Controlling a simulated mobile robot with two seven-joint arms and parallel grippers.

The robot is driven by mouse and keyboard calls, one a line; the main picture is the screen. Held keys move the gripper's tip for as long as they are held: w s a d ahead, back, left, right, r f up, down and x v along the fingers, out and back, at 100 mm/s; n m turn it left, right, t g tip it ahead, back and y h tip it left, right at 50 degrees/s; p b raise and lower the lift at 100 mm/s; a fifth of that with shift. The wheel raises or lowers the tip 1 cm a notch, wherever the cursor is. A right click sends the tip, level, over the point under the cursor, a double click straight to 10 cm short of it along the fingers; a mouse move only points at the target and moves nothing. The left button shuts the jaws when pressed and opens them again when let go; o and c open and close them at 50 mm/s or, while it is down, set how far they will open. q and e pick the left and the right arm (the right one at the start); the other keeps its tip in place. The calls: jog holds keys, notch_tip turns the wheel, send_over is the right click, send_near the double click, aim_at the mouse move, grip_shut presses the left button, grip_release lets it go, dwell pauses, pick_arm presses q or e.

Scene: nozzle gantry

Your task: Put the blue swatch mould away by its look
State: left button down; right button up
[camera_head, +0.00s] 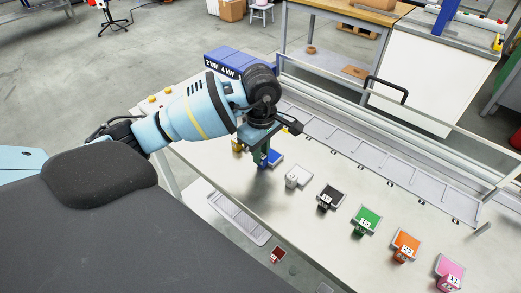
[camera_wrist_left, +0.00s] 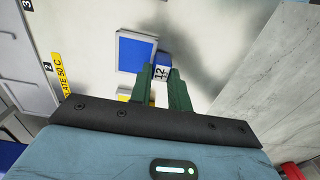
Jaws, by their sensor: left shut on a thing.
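The blue swatch mould (camera_head: 276,157) has a flat blue panel and a small block marked 12. It is on the pale worktop (camera_head: 310,215), between the yellow mould and the white one. In the left wrist view its panel (camera_wrist_left: 137,52) lies flat-looking with a pale rim. My left gripper (camera_head: 262,160) points down at it, its green fingers (camera_wrist_left: 161,76) shut on the block end. The gripper hides part of the mould in the head view. Whether it touches the worktop I cannot tell. My right gripper is not in view.
White (camera_head: 298,176), black (camera_head: 329,197), green (camera_head: 366,219), orange (camera_head: 404,245) and pink (camera_head: 450,271) moulds stand in a row to the right. A yellow mould (camera_head: 237,145) is at left. A long grey rack (camera_head: 375,160) with several bays runs behind. A grey tray (camera_head: 238,217) lies in front.

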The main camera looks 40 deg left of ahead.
pick_arm(q)
jog(key=shift+f, duration=0.2)
jog(key=c, duration=1.3)
grip_release()
jog(key=shift+r, duration=0.15)
